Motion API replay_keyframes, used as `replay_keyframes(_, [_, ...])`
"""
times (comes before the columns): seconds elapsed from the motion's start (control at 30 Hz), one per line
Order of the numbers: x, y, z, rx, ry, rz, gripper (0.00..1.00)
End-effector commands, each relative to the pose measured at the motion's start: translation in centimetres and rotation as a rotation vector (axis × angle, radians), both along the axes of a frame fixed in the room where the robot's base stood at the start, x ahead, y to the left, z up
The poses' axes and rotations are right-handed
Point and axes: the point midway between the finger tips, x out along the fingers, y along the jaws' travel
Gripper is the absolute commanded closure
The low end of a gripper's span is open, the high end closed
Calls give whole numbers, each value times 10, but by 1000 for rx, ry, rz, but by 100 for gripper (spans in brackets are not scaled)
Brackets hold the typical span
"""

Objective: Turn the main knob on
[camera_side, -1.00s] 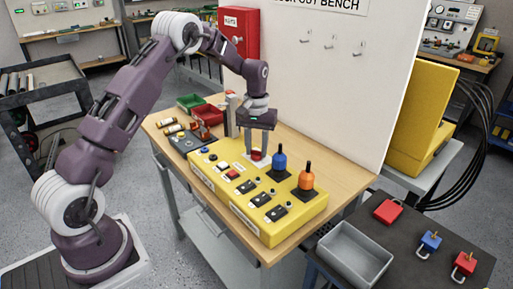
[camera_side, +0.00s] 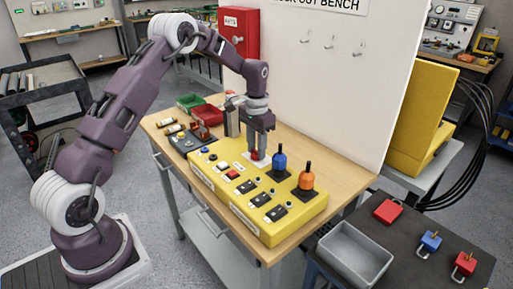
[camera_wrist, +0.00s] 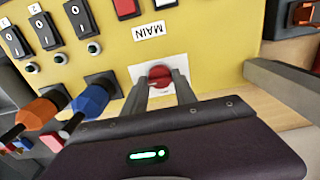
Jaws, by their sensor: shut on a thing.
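The main knob (camera_wrist: 159,75) is red and round, on a pale square plate beside the MAIN label (camera_wrist: 149,31) on the yellow panel (camera_side: 215,180). In the side view the knob (camera_side: 256,155) shows at the panel's back edge, left of the blue plug. My gripper (camera_wrist: 164,82) points down over the knob, with one finger on each side of it, and is shut on it. The side view shows my gripper (camera_side: 260,150) there too. The fingers hide part of the knob, and I cannot read its turn position.
A blue plug (camera_side: 279,162) and an orange plug (camera_side: 306,181) stand upright close to the right of the gripper. Black switches (camera_side: 261,199) fill the panel's front. A grey tray (camera_side: 352,257) and padlocks (camera_side: 430,240) lie on the right-hand table.

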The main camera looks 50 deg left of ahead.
Motion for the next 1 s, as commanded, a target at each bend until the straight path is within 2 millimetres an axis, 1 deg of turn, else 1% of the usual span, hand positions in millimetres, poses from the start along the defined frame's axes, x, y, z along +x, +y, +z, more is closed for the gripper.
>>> replay_keyframes(0.5, [1, 0, 1, 1, -3, -15, 100])
replay_keyframes(0.53, [1, 0, 1, 1, -3, -14, 61])
replay_keyframes(0.57, [1, 0, 1, 1, -3, -14, 55])
replay_keyframes(0.6, [1, 0, 1, 1, -3, -14, 47])
replay_keyframes(0.63, [1, 0, 1, 1, -3, -14, 45])
replay_keyframes(0.9, [0, 0, 1, 0, -1, -14, 45])
replay_keyframes(0.97, [1, 0, 6, 1, -3, -14, 45])
replay_keyframes(1.0, [1, 0, 12, 1, -4, -14, 45])
